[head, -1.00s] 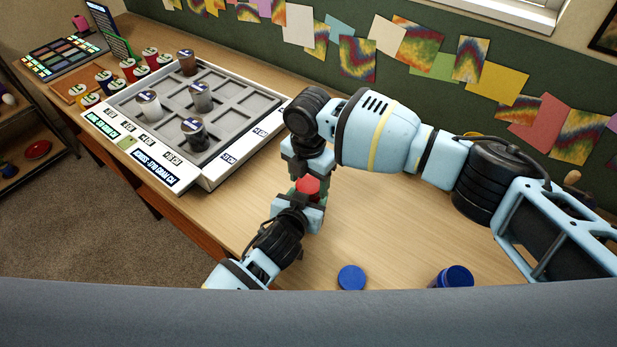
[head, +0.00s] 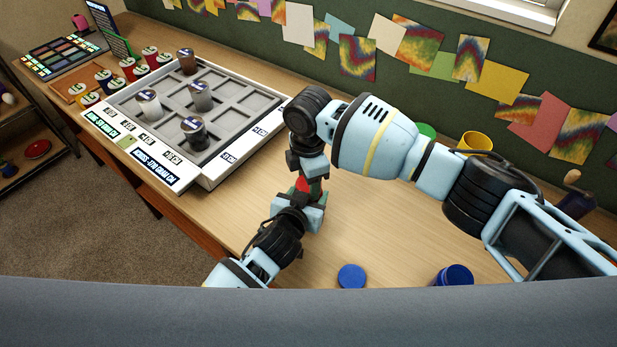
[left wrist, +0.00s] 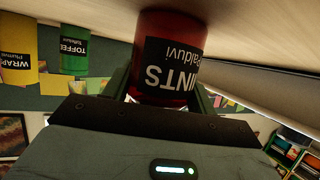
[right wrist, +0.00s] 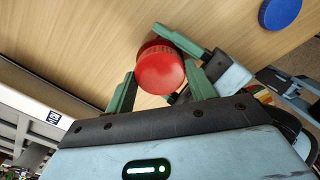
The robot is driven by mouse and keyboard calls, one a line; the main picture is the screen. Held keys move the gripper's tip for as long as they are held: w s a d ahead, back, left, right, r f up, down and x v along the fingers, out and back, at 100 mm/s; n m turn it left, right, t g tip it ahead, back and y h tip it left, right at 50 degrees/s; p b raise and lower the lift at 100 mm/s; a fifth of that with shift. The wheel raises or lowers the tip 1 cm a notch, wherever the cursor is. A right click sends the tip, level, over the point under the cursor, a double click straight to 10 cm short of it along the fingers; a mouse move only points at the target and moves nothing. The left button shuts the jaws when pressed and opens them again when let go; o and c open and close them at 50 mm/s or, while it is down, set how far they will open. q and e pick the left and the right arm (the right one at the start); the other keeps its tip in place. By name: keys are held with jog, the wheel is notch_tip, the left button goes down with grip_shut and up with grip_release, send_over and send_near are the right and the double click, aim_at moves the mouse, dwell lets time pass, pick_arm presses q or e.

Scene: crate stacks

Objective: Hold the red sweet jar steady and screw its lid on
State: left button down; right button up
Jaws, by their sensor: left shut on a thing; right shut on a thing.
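The red sweet jar (left wrist: 170,55), labelled as mints, is between the fingers of my left gripper (head: 303,208), which is shut on it. It appears upside down in the left wrist view. My right gripper (right wrist: 163,90) is above the jar, shut on the round red lid (right wrist: 160,70) with its ridged edge. The lid is right over the jar top in the right wrist view; whether its thread is engaged cannot be told. In the head view only a little red (head: 303,184) shows between the two grippers.
A blue lid (head: 351,276) and a blue jar (head: 457,275) are at the near edge. Bare tabletop lies right of the grippers.

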jog(key=o, duration=1.1)
jog(key=shift+r, duration=2.3)
jog(key=shift+c, duration=0.3)
jog(key=shift+r+n, duration=0.7)
jog(key=shift+n, duration=0.5)
notch_tip(320, 180, up, 2)
jog(key=n, duration=0.4)
